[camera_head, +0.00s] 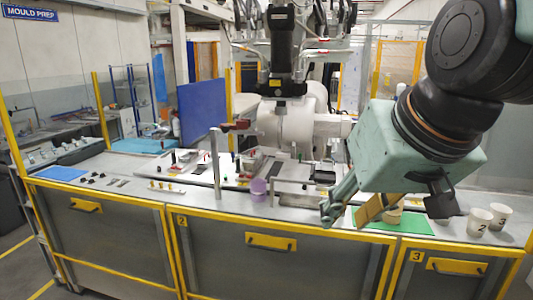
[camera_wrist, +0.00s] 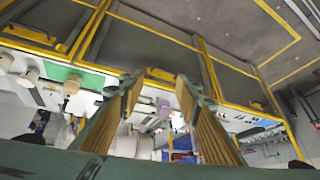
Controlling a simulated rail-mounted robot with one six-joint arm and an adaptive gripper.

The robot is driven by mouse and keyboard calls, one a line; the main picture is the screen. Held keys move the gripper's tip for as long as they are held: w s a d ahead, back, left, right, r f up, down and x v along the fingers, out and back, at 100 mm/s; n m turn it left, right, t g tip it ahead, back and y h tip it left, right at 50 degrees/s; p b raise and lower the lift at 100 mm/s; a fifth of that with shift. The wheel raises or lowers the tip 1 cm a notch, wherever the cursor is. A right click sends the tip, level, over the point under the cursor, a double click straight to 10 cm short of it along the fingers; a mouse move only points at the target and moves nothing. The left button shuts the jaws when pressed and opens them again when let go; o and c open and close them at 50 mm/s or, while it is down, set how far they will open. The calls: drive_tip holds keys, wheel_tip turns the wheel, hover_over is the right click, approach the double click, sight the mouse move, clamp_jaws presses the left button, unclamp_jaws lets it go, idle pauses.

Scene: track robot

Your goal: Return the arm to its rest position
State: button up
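My gripper (camera_head: 345,217) hangs in front of the bench in the head view, right of the middle, with its teal fingers pointing down and left. In the wrist view the two fingers with tan ribbed pads stand wide apart, and nothing is between the pads of my gripper (camera_wrist: 160,90). My teal wrist and dark arm links fill the upper right of the head view. The arm is bent over the bench.
Two white cups, marked 2 (camera_head: 480,221) and 3 (camera_head: 502,215), stand at the bench's right. A purple cup (camera_head: 258,187) stands near the middle, beside a metal post (camera_head: 216,165). A blue mat (camera_head: 61,173) lies at the left. Yellow-framed bench fronts (camera_head: 100,225) face the floor.

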drive_tip(key=s+d+f+g+b, duration=0.1)
drive_tip(key=s+d+f, duration=0.2)
drive_tip(key=s, duration=0.6)
drive_tip(key=s+d+f+g+h+b, duration=0.1)
drive_tip(key=s+d+f+b, duration=0.1)
drive_tip(key=s, duration=0.7)
wheel_tip(320, 180, down, 2)
drive_tip(key=shift+d+f+m+g+h, duration=0.3)
drive_tip(key=shift+d+m, duration=0.1)
drive_tip(key=shift+d, duration=0.5)
